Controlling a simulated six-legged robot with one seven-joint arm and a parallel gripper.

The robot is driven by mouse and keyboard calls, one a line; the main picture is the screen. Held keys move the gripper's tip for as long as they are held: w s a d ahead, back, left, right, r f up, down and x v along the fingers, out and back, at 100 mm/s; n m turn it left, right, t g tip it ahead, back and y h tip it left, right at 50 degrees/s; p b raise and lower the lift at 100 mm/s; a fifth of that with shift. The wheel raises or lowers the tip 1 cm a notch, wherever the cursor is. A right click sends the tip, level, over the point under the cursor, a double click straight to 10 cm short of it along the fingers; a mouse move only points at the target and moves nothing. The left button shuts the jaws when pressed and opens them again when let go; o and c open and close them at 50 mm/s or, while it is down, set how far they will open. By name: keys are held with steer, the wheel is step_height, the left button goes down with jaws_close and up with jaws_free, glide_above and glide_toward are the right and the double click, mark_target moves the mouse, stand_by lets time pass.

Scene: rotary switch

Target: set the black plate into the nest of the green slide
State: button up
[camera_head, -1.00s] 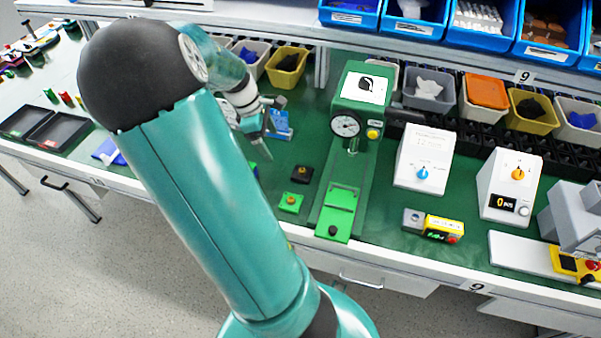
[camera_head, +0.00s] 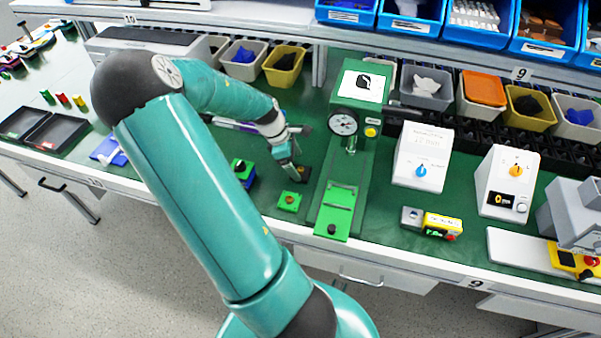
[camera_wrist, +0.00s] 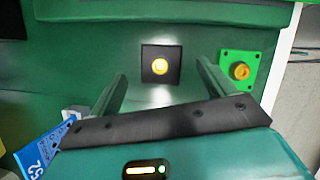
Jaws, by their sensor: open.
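The black plate (camera_wrist: 148,79) lies flat on the green bench mat in the wrist view, with a round brass-coloured piece at its middle. In the head view the black plate (camera_head: 304,174) is partly hidden by my gripper (camera_head: 297,176). In the wrist view my gripper (camera_wrist: 163,85) is open, its two fingers on either side of the plate and apart from it. The green slide (camera_head: 336,211) sits at the front foot of the green press (camera_head: 357,120), right of the plate. Its nest (camera_head: 341,196) is too small to make out clearly.
A green plate with a brass-coloured piece (camera_head: 289,201) lies in front of the black plate; it also shows in the wrist view (camera_wrist: 239,71). A green and blue block (camera_head: 243,173) stands to the left. White boxes with knobs (camera_head: 422,157) stand right of the press.

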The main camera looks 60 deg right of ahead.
steer(key=x, duration=0.2)
steer(key=shift+s+f, duration=0.1)
steer(key=shift+f, duration=0.15)
steer(key=c, duration=1.1)
steer(key=shift+r, duration=0.4)
steer(key=c, duration=0.3)
steer(key=shift+r, duration=0.4)
steer(key=shift+s+a+r, duration=1)
steer(key=shift+a+r, duration=0.9)
steer(key=shift+a, duration=0.2)
steer(key=shift+s+a+r, duration=0.95)
steer(key=shift+a+r, duration=0.95)
steer(key=shift+a, duration=0.2)
steer(key=shift+s+a+r, duration=1)
steer(key=shift+a+r, duration=0.95)
steer(key=shift+a, duration=0.15)
